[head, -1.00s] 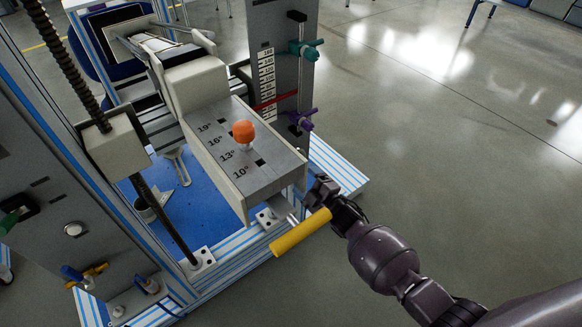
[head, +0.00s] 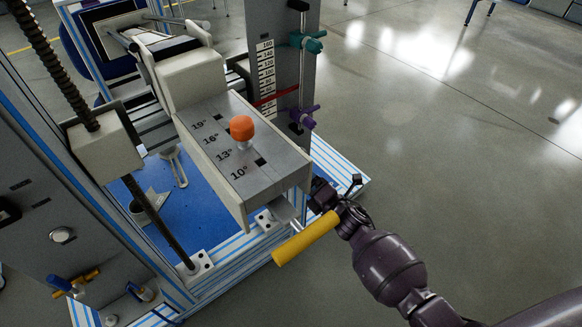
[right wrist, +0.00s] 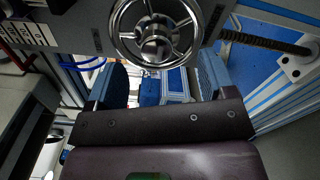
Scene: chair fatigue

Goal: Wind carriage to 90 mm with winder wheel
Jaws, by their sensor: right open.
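A chrome spoked wheel (right wrist: 155,30), which looks like the winder wheel, faces my right gripper at the top of the right wrist view. My right gripper's two fingers (right wrist: 160,82) stand apart with nothing between them, below the wheel. In the head view my right gripper (head: 325,197) is by the front right corner of the carriage box, partly hidden; I cannot make out the wheel there. The grey box (head: 245,165) has an orange knob (head: 241,128) and angle marks. A red pointer (head: 277,95) crosses the numbered scale (head: 266,72); its exact reading is too small to tell.
A yellow handle (head: 306,238) on a metal rod sticks out close to my right gripper. Teal (head: 306,42) and purple (head: 303,117) clamps sit on the rod beside the scale. A threaded screw (head: 50,60) stands at left. The floor at right is clear.

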